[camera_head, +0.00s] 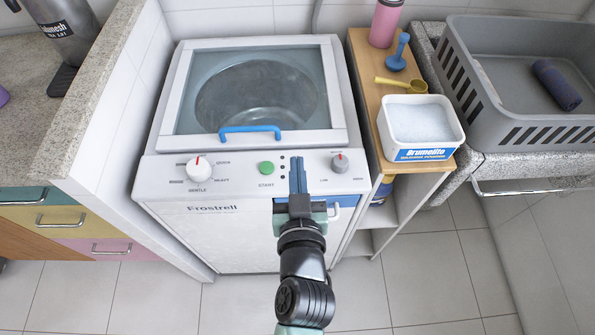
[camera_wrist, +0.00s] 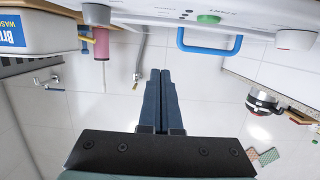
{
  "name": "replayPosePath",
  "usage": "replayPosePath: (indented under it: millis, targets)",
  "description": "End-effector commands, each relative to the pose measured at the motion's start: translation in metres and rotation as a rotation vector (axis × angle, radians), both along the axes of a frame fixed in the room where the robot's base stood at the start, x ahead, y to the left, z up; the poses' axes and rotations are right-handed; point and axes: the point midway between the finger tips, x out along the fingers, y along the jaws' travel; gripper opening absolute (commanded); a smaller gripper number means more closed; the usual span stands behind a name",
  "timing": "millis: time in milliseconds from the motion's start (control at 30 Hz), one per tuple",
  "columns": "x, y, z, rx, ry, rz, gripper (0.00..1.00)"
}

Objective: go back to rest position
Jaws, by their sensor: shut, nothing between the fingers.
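My gripper (camera_head: 297,172) is in front of the washing machine's control panel in the head view, right of the green start button (camera_head: 266,168). Its two blue fingers are pressed together with nothing between them. The wrist view shows the shut fingertips (camera_wrist: 160,73) pointing away over empty space. The white washing machine (camera_head: 215,225) has its clear lid (camera_head: 255,90) down, with a blue handle (camera_head: 250,131) at the lid's front edge. A knob with a red mark (camera_head: 198,168) is on the left of the panel. A smaller grey knob (camera_head: 340,163) is on the right.
A narrow wooden shelf (camera_head: 365,75) on the right holds a washing powder box (camera_head: 420,130), a yellow scoop (camera_head: 402,84), a blue plunger-like item (camera_head: 398,55) and a pink bottle (camera_head: 385,22). A grey basket (camera_head: 490,100) stands farther right. Tiled floor (camera_head: 430,270) in front is clear.

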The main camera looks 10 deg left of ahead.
Motion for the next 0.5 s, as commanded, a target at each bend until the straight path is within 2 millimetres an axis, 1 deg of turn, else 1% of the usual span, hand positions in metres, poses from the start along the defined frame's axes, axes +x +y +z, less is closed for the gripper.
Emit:
replayPosePath:
  millis: [100, 400, 467, 500]
  targets:
    - [-0.007, -0.002, 0.002, -0.001, 0.0, -0.001, 0.0]
    - [-0.009, -0.003, 0.004, -0.002, -0.003, -0.001, 0.0]
    - [-0.006, -0.004, 0.011, -0.002, -0.014, -0.002, 0.0]
    - [-0.002, -0.004, 0.021, -0.002, -0.03, -0.004, 0.0]
